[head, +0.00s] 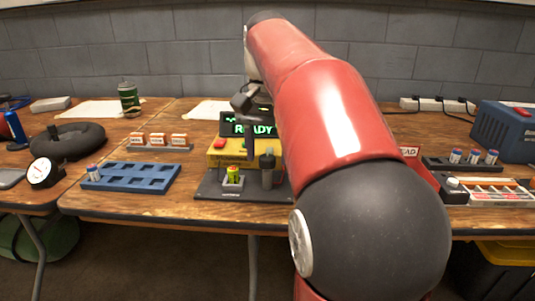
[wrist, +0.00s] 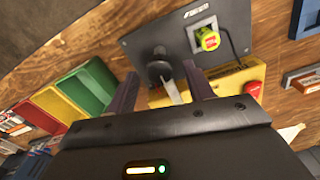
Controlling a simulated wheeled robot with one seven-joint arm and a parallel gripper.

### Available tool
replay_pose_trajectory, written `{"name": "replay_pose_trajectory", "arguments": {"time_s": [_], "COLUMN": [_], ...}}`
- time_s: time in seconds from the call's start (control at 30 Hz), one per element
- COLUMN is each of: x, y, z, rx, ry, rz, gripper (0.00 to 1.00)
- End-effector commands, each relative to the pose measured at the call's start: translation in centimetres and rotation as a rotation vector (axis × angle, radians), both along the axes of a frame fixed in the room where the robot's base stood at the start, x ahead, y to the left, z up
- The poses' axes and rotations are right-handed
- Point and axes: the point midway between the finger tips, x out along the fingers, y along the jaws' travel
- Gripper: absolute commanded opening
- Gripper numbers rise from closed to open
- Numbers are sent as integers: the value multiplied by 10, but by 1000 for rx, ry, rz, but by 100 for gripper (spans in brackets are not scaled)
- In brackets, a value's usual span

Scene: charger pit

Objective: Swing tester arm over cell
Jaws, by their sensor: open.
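The tester (head: 228,158) has a yellow body, a red button and a display reading READY, on a dark base plate. A yellow-green cell (head: 234,174) stands in a holder at the plate's front; it also shows in the wrist view (wrist: 208,39). The tester arm (wrist: 172,88) is a pale bar on a dark post (head: 267,170), right of the cell in the head view and not over it. My gripper (wrist: 162,88) is open. Its fingers appear on either side of the bar in the wrist view; I cannot tell if they touch it.
A blue tray (head: 130,178) with one cell is left of the tester, with a rack of orange-and-white boxes (head: 160,140) behind. My arm hides the table between.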

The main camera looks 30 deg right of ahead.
Motion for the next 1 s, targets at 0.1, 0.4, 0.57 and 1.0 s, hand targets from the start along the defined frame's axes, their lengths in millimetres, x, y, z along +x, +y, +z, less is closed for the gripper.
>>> {"name": "replay_pose_trajectory", "arguments": {"time_s": [0.1,0.4,0.57,1.0], "x": [0,0,0,0], "y": [0,0,0,0], "z": [-3,-2,-2,-1], "rx": [-1,0,0,0], "ry": [-1,-1,-1,-1], "rz": [0,0,0,19], "gripper": [52,36,16,0]}}
